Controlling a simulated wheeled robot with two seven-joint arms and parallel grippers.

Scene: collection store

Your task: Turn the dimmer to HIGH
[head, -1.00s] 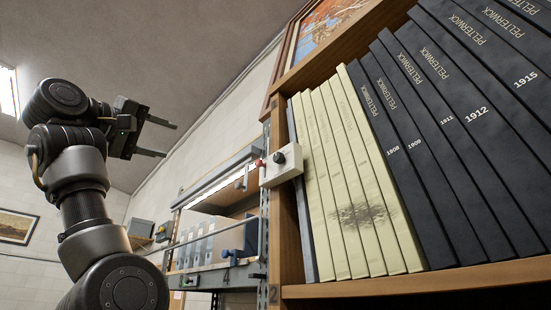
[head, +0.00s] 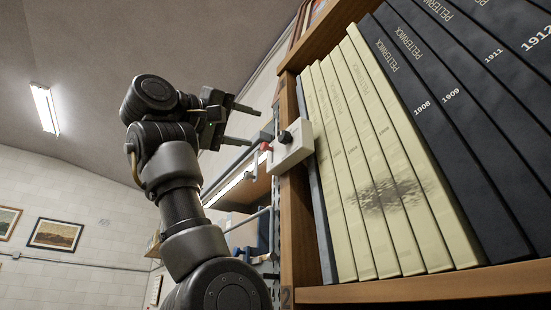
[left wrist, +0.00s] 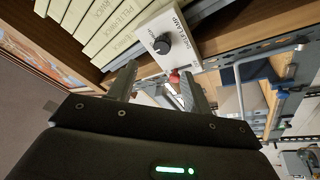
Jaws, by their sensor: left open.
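The dimmer is a black round knob (head: 285,137) on a white box (head: 292,152) fixed to the front edge of the wooden shelf upright. A red part (head: 264,146) sticks out from the box's left side. In the left wrist view the knob (left wrist: 161,46) sits on the white plate (left wrist: 168,30), whose lettering seems to end in "LAMP". My left gripper (head: 252,125) is open and empty, just left of the box in the head view. In the left wrist view its fingers (left wrist: 155,85) point toward the box, with the knob beyond the tips. The knob's setting cannot be read. My right gripper is not in view.
Cream volumes (head: 375,165) and dark volumes (head: 470,120) fill the wooden shelf (head: 420,285) right of the box. A metal rack (left wrist: 250,100) stands beside the bookcase. Framed pictures (head: 55,234) hang on the far wall.

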